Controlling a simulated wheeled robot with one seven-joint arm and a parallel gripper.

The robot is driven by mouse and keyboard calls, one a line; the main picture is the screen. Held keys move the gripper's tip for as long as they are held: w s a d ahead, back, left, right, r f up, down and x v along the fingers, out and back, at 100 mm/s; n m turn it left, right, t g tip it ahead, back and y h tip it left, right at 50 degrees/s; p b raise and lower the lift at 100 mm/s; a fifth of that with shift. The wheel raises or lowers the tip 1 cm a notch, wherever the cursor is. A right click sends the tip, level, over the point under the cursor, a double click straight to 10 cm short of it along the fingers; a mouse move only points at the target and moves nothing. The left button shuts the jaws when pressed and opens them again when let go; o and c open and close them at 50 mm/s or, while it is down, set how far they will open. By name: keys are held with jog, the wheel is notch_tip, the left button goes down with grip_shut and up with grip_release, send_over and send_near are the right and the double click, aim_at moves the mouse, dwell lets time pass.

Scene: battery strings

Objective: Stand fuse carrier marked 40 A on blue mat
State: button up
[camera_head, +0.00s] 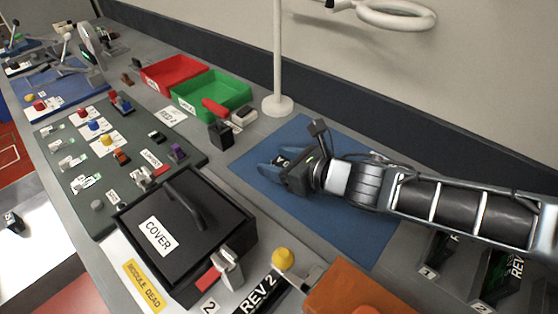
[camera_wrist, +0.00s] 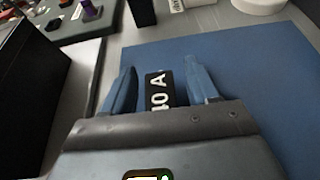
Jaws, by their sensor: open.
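The fuse carrier marked 40 A (camera_head: 283,161) is black with white lettering. It is at the left part of the blue mat (camera_head: 360,228). In the wrist view the fuse carrier (camera_wrist: 159,90) sits between my two blue fingers, with a gap visible on each side. My gripper (camera_head: 275,168) is open around it, low over the mat; it also shows in the wrist view (camera_wrist: 162,85). The carrier's lower part is hidden by my gripper, so I cannot tell whether it touches the mat.
A black block (camera_head: 220,134) stands just off the mat's left edge. The black COVER box (camera_head: 185,235) is at the front left. Green (camera_head: 212,95) and red (camera_head: 172,74) bins and a white post (camera_head: 278,105) stand behind. The mat's front half is clear.

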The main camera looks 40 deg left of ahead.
jog(key=shift+r, duration=0.2)
jog(key=shift+d+r, duration=0.1)
jog(key=shift+d, duration=0.2)
jog(key=b+v, duration=0.1)
jog(key=v, duration=1)
jog(key=shift+d, duration=0.2)
